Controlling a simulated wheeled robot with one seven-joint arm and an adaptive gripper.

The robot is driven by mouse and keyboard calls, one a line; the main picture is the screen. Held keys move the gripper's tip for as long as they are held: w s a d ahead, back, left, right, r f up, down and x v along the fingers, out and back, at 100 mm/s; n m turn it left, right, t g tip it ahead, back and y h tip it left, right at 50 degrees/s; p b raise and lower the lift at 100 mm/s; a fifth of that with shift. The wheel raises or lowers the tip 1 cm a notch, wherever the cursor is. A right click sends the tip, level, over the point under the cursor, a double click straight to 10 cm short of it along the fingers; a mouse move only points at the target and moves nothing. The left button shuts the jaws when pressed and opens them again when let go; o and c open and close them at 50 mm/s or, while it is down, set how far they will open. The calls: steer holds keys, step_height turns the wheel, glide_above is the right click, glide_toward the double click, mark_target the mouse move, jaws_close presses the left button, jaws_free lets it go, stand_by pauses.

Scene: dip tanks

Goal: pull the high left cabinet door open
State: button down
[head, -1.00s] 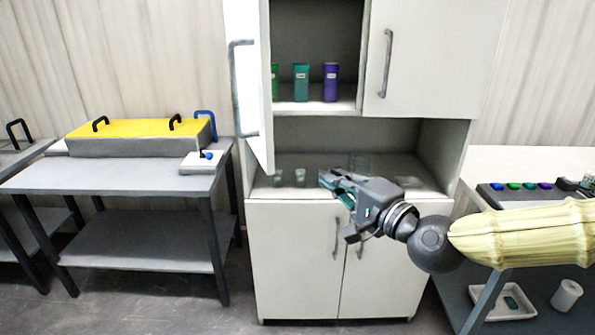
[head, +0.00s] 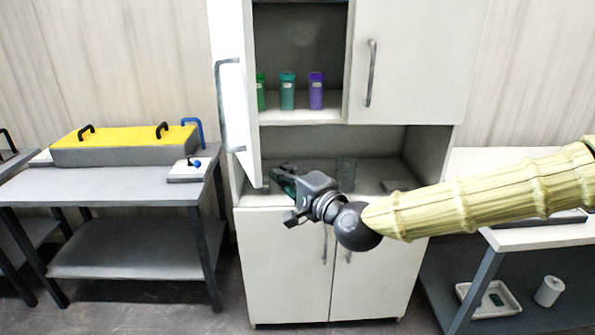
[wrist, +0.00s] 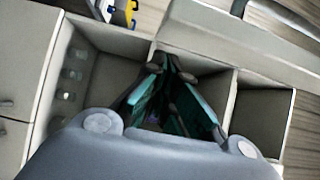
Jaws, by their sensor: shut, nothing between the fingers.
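The high left cabinet door (head: 231,88) stands swung wide open at the cabinet's left side, its long grey handle (head: 222,105) facing out. The upper left compartment behind it is exposed. My gripper (head: 277,174) is in front of the open middle shelf, just right of the door's lower corner and apart from the handle. In the wrist view my gripper (wrist: 172,62) has its teal-lined fingers converging at the tips, shut and empty. The high right door (head: 412,60) is closed.
Green, teal (head: 287,91) and purple (head: 316,91) containers stand in the upper left compartment. Glassware (head: 346,172) is on the middle shelf near my gripper. A table with a yellow-topped tank (head: 125,140) is at left, a bench (head: 540,236) at right.

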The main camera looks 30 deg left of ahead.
steer(key=shift+s+a, duration=0.6)
steer(key=shift+s, duration=0.15)
